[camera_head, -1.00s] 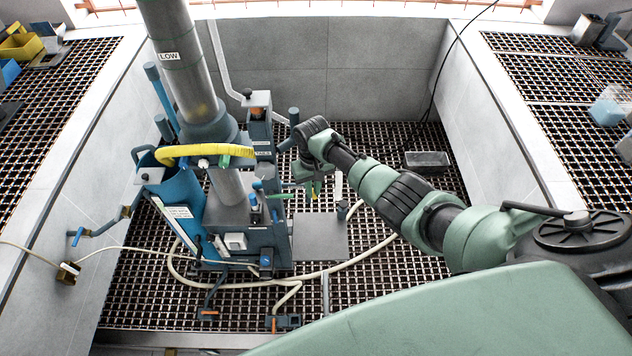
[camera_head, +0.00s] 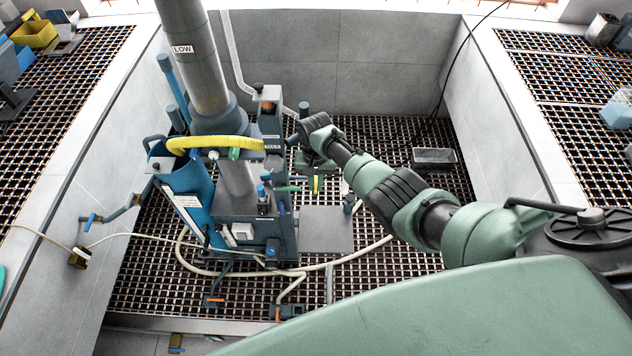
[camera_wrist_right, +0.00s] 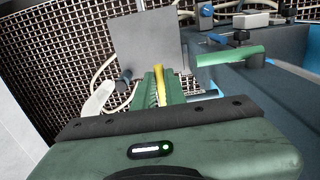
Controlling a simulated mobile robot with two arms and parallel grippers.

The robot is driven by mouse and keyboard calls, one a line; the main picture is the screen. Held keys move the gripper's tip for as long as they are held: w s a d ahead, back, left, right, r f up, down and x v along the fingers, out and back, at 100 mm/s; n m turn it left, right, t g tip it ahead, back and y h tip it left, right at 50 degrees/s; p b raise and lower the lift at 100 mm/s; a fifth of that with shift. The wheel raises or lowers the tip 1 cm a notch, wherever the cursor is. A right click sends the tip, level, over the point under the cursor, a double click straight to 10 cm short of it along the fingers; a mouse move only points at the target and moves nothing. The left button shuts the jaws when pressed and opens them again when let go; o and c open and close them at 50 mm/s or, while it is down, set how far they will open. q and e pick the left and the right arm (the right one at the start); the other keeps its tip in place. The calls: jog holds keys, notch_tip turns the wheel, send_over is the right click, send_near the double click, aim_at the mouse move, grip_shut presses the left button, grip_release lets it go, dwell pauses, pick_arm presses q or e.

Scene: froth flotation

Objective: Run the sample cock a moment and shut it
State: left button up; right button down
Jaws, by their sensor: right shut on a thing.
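The blue flotation machine (camera_head: 255,235) stands on the grating left of centre in the head view. My right gripper (camera_head: 316,184) is just right of it, pointing down. In the wrist view the green ribbed fingers of my right gripper (camera_wrist_right: 161,88) are shut on a slim yellow lever (camera_wrist_right: 160,82); its yellow also shows in the head view (camera_head: 316,186). Whether it is the sample cock's handle I cannot tell, because the fingers hide its base. A separate green lever (camera_wrist_right: 232,56) is beside the gripper, apart from it. My left gripper is not in view.
A grey plate (camera_head: 326,230) lies below my right gripper. A pale hose (camera_head: 340,262) curves across the grating. A grey tray (camera_head: 434,157) sits farther right. A yellow hose (camera_head: 215,143) crosses the machine's top. Grating right of the plate is mostly clear.

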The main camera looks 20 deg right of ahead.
aim_at(315, 187)
jog(key=shift+w, duration=0.1)
jog(key=c, duration=1.5)
grip_release()
jog(key=shift+r, duration=0.1)
jog(key=shift+r, duration=3.9)
